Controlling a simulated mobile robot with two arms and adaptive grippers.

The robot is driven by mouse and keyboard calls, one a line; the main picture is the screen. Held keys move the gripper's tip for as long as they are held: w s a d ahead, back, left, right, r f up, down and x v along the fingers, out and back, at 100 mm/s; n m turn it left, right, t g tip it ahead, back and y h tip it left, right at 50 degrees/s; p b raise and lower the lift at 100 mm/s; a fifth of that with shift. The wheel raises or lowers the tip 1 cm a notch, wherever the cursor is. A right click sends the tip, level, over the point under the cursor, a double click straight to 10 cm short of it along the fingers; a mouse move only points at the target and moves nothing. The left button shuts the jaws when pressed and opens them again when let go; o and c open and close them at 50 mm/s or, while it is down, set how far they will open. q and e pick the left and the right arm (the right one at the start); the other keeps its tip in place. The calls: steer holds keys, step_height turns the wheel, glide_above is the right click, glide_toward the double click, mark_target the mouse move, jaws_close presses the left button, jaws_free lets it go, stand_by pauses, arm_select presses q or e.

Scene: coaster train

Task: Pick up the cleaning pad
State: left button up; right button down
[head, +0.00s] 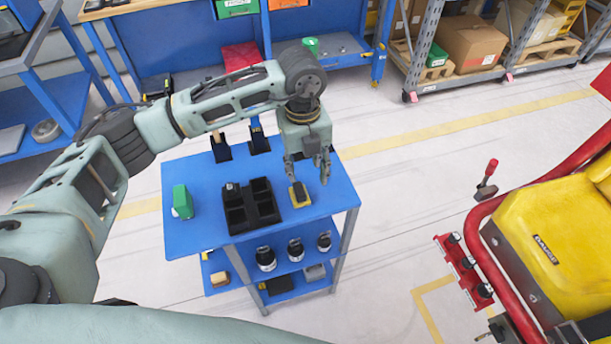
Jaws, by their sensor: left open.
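A small yellow pad with a dark top (299,195), which looks like the cleaning pad, lies on the blue cart's top shelf (190,240) near its right edge. My left gripper (308,176) points down just above and beside the pad. Its fingers are spread apart, with nothing seen between them. Whether a finger touches the pad cannot be told. My right gripper is not in view.
A black divided tray (251,206) stands left of the pad, and a green object (182,202) farther left. Two black holders stand at the cart's back edge. Dark round parts (295,249) sit on the lower shelf. A yellow and red machine (560,245) stands at right.

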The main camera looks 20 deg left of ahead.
mark_target(299, 189)
arm_select(q)
steer(key=shift+w+a+f, duration=0.1)
steer(key=shift+w+a, duration=0.1)
steer(key=shift+a, duration=0.2)
steer(key=f+p, duration=0.1)
steer(key=s+f, duration=0.1)
steer(key=f+p, duration=0.1)
steer(key=shift+s+a+f+p, duration=0.1)
steer(key=shift+s+a+p, duration=0.05)
steer(key=shift+a+p, duration=0.15)
steer(key=f, duration=0.2)
steer(key=shift+w+f+p, duration=0.25)
steer(key=shift+f+p, duration=0.1)
steer(key=shift+f, duration=0.5)
steer(key=c, duration=0.8)
steer(key=shift+r, duration=0.1)
jaws_close()
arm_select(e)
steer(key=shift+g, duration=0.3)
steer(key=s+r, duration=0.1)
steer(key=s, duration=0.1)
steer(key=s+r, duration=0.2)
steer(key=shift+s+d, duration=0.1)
